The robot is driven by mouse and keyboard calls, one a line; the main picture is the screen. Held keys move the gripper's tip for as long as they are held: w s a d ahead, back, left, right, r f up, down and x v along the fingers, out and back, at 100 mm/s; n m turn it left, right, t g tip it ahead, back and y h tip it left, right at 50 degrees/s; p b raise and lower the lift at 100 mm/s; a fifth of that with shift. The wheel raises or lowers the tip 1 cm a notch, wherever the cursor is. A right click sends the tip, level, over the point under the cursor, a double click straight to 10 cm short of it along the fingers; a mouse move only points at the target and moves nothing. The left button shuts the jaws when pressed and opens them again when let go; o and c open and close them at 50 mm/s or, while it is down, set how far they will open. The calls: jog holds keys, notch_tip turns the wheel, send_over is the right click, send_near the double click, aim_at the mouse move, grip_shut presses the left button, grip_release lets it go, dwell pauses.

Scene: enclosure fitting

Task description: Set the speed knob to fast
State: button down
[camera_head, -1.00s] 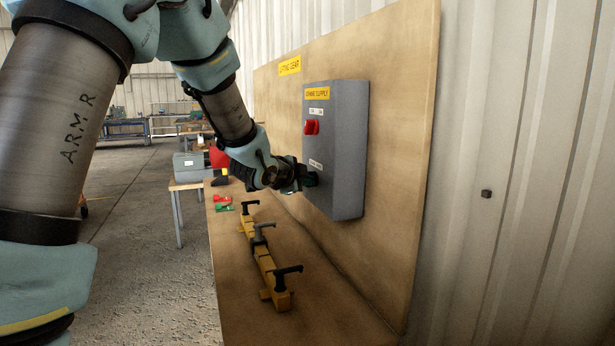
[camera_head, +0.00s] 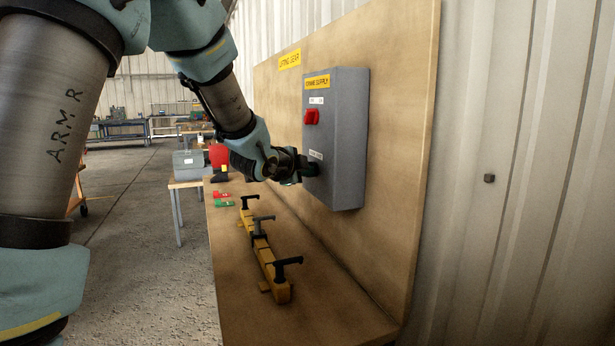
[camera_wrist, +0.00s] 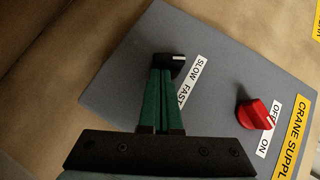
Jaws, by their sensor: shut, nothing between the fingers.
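The speed knob (camera_wrist: 172,63) is small and black with a white mark. In the wrist view it sits on the grey crane supply box (camera_wrist: 130,75), beside a white label (camera_wrist: 193,80) reading SLOW and FAST. My gripper (camera_wrist: 163,72) is shut and empty, its green fingers together and their tips right at the knob. I cannot tell whether they touch it. The knob's near side is partly hidden by the fingers, so its exact setting is unclear. In the head view my gripper (camera_head: 306,169) is at the lower front of the box (camera_head: 345,140).
A red OFF/ON switch (camera_wrist: 257,114) is on the same box; it also shows in the head view (camera_head: 311,117). The box is on a wooden board (camera_head: 400,120). Below, a yellow bar with black handles (camera_head: 266,258) lies on the bench (camera_head: 320,310).

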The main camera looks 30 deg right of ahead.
jog(key=shift+s+f+m+t+h+b, duration=0.1)
jog(key=shift+f+m+t+h+b, duration=0.45)
jog(key=shift+b, duration=4.4)
jog(key=m+t+h+b, duration=0.1)
jog(key=b, duration=0.7)
jog(key=f+m+t+h+b, duration=0.1)
jog(key=m+b, duration=0.1)
jog(key=b, duration=0.6)
jog(key=shift+f, duration=0.3)
jog(key=m+b, duration=0.1)
jog(key=b, duration=0.3)
jog(key=m+t+h+b, duration=0.1)
jog(key=b, duration=0.3)
jog(key=shift+w+f+b, duration=0.3)
jog(key=shift+w+f, duration=0.05)
jog(key=shift+w+f+m+h+b, duration=0.15)
jog(key=shift+m+h+b, duration=0.5)
jog(key=shift+b, duration=1.1)
jog(key=shift+w+f+m+h+b, duration=0.15)
jog(key=shift+m+h+b, duration=0.4)
jog(key=shift+b, duration=1.15)
jog(key=shift+r, duration=0.2)
jog(key=shift+s+f, duration=0.1)
